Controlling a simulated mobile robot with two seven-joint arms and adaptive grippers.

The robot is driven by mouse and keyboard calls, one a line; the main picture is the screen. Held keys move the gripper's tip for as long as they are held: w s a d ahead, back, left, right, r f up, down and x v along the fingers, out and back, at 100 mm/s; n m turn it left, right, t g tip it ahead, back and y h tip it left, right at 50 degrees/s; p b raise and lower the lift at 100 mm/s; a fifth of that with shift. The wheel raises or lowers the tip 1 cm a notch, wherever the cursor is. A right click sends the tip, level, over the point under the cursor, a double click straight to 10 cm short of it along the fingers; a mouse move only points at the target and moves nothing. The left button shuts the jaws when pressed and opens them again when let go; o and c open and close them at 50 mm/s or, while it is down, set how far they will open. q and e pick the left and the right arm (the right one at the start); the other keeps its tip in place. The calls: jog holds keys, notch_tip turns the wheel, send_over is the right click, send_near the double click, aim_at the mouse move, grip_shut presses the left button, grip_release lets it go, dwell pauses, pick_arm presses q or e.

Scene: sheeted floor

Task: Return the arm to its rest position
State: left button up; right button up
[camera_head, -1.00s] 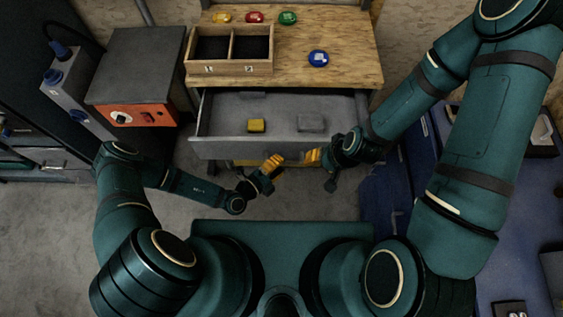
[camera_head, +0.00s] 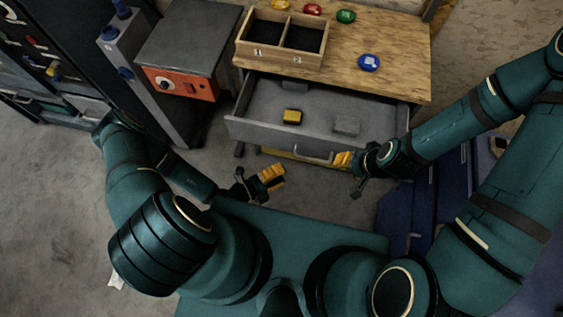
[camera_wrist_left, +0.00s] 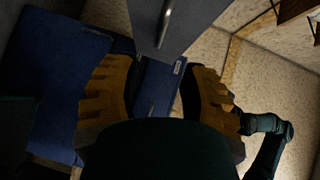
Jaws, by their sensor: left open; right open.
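My left gripper (camera_head: 271,176) has yellow-orange fingers and is low in front of the open drawer, left of its handle, holding nothing that I can see. In the left wrist view its two fingers (camera_wrist_left: 165,95) stand apart with nothing between them. My right gripper (camera_head: 343,160) is just in front of the drawer near its handle, seen from the side, with nothing visible in it. The grey drawer (camera_head: 262,131) is pulled out and holds a yellow block (camera_head: 292,116) and grey blocks, one of them (camera_head: 346,125) at the right.
A wooden workbench (camera_head: 400,70) carries a two-compartment box (camera_head: 283,62) and red, green, blue and yellow items. A grey cabinet (camera_head: 187,42) with an orange panel stands left. Blue drawers (camera_head: 405,215) stand right.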

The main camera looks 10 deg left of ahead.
pick_arm(q)
jog(key=s+m+g+y+b, duration=0.1)
jog(key=s+m+g, duration=0.3)
jog(key=m, duration=0.5)
jog(key=s+d+r+m+g+b, duration=0.1)
jog(key=s+m+g+b, duration=0.15)
jog(key=m+g, duration=0.5)
jog(key=s+m+g+y, duration=0.1)
jog(key=s+m+g, duration=0.25)
jog(key=m, duration=0.65)
jog(key=w+a+r+m+t+y+b, duration=0.1)
jog(key=w+r+m+t+y, duration=0.1)
jog(key=w+m, duration=0.4)
jog(key=w+a+r+m+t+y+b, duration=0.1)
jog(key=w+m, duration=0.5)
jog(key=m, duration=0.6)
jog(key=r+t+y+b, duration=0.1)
jog(key=t+y, duration=0.1)
jog(key=y, duration=0.1)
jog(key=shift+r+t, duration=0.3)
